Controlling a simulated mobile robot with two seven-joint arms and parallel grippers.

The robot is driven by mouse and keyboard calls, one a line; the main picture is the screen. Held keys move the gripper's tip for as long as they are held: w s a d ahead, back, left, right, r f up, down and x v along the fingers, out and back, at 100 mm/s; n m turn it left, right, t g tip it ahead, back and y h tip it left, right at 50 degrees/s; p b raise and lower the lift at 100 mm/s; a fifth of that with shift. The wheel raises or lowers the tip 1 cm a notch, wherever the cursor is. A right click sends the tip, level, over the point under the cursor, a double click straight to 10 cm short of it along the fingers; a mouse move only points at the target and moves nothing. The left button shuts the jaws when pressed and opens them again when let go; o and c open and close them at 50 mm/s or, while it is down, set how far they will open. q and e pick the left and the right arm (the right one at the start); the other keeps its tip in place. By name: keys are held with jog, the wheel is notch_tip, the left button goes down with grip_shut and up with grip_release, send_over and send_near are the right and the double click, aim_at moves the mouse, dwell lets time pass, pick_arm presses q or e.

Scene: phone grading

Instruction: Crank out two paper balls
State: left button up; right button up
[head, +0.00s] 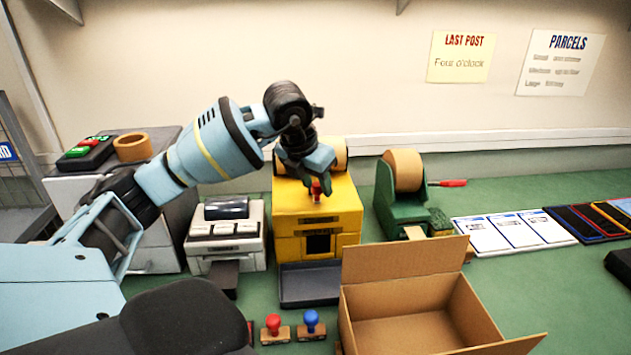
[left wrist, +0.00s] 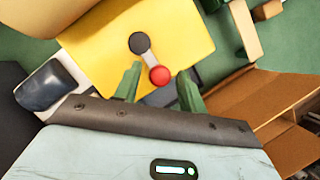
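The yellow machine (head: 288,220) stands on the green bench, with a dark opening low in its front. Its crank shows from above in the left wrist view: a black hub (left wrist: 139,43), a short light arm and a red knob (left wrist: 160,75). My left gripper (head: 317,178) is just above the machine, pointing down. In the left wrist view its fingers (left wrist: 159,88) are apart, one on each side of the red knob, with visible gaps. A grey tray (head: 310,296) lies empty in front of the opening. I see no paper ball. My right gripper is out of view.
An open cardboard box (head: 400,262) stands at front right of the machine. A green tape dispenser (head: 390,208) is to its right and a white machine (head: 248,250) to its left. Red (head: 273,324) and blue (head: 311,320) stamps stand in front.

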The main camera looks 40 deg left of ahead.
pick_arm(q)
grip_shut()
